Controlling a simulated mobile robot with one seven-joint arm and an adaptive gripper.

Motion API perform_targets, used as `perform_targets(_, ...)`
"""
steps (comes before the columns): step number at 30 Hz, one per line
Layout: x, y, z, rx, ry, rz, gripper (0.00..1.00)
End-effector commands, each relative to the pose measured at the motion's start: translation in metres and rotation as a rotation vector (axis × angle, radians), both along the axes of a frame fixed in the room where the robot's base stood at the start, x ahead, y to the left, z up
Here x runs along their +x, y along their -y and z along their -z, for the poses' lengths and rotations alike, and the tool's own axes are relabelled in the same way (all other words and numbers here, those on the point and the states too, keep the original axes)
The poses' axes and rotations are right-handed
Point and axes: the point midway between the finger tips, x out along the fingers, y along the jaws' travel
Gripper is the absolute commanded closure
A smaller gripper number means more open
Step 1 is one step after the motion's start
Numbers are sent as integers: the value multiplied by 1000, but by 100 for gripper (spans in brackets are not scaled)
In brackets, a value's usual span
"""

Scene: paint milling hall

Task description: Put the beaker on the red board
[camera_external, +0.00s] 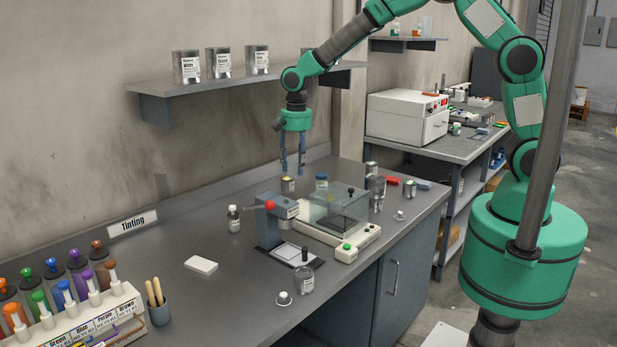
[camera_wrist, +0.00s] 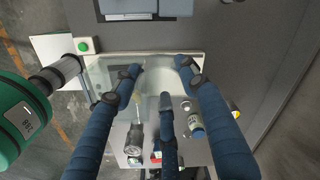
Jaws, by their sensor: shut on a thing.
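My gripper (camera_external: 292,172) hangs above the back of the grey bench, fingers pointing down. In the wrist view, its blue fingers (camera_wrist: 160,77) close around a pale, see-through shape, which I take for the clear beaker (camera_wrist: 157,80); its outline is faint. In the external view I cannot make it out between the fingers.
A balance with a clear glass case (camera_external: 340,210) stands near my gripper. A blue-lidded jar (camera_external: 321,182), a yellow-topped jar (camera_external: 288,184) and dark jars (camera_external: 376,190) stand around it. A grey stand with a red knob (camera_external: 272,225) is left of the balance.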

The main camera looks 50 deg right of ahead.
Motion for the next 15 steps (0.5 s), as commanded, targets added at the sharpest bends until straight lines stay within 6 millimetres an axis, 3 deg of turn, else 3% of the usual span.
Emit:
perform_targets(6, 32, 73, 0, 0, -1, 122, 77)
perform_targets(15, 62, 175, 0, -1, -1, 285, 77)
